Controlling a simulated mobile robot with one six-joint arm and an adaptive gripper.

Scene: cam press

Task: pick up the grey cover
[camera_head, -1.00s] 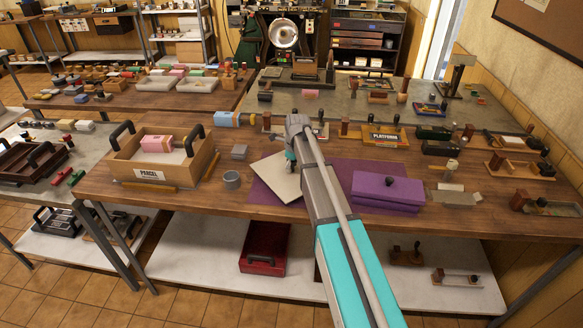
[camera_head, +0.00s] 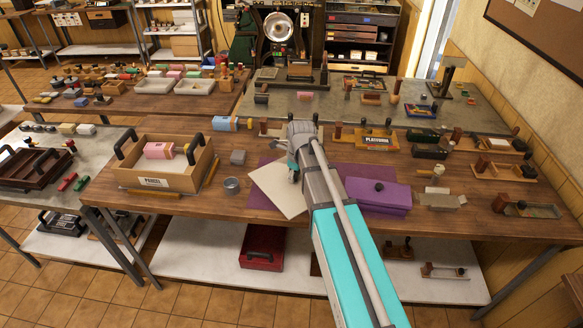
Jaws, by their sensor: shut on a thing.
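The grey cover (camera_head: 280,192) looks like a thin, flat, pale panel in the middle of the wooden table. It is tilted and overlaps the left part of a purple mat (camera_head: 262,168). My gripper (camera_head: 293,173) is at the panel's upper right edge and is shut on it. The arm partly hides the fingers, so the exact grip is hard to see. The panel seems to be held a little above the mat.
On the left are a small grey cup (camera_head: 231,186), a grey block (camera_head: 238,157) and a wooden parcel tray (camera_head: 190,181). Several tools crowd the table's back and right.

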